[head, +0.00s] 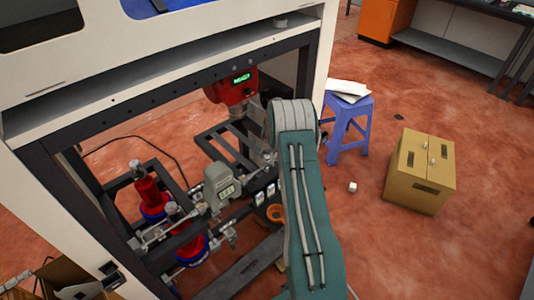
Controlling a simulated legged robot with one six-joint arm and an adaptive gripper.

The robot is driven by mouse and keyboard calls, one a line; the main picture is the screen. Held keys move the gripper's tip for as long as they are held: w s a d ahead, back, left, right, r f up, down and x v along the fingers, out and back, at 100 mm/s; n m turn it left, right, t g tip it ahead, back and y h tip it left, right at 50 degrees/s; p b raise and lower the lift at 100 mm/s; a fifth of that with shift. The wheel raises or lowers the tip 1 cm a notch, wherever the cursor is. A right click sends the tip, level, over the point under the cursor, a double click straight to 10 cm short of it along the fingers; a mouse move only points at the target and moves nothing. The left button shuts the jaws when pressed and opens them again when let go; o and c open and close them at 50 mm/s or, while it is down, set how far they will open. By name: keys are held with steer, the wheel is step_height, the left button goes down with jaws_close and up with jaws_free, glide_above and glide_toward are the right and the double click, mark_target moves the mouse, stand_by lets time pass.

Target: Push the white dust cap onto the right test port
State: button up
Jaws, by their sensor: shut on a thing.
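My teal arm (308,215) rises from the bottom of the head view to a grey joint, and covers part of the dispenser's pipework. My gripper is hidden behind the arm, so its jaws and anything in them do not show. I cannot pick out the white dust cap with certainty. The right test port cannot be told apart among the small metal fittings (228,234) in the open dispenser frame (75,215). A grey meter with a display (220,188) sits among these fittings.
A red unit with a green display (232,85) hangs at the back. Red and blue pump bodies (150,190) stand at left. A small white object (352,187) lies on the floor between the blue stool (348,127) and cardboard box (420,170). The floor at right is mostly clear.

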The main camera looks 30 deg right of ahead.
steer(key=shift+f, duration=0.75)
stand_by(0.4)
steer(key=o, duration=1.1)
steer(key=shift+o, duration=0.2)
steer(key=shift+o, duration=0.9)
steer(key=shift+r, duration=0.1)
steer(key=shift+r, duration=2.95)
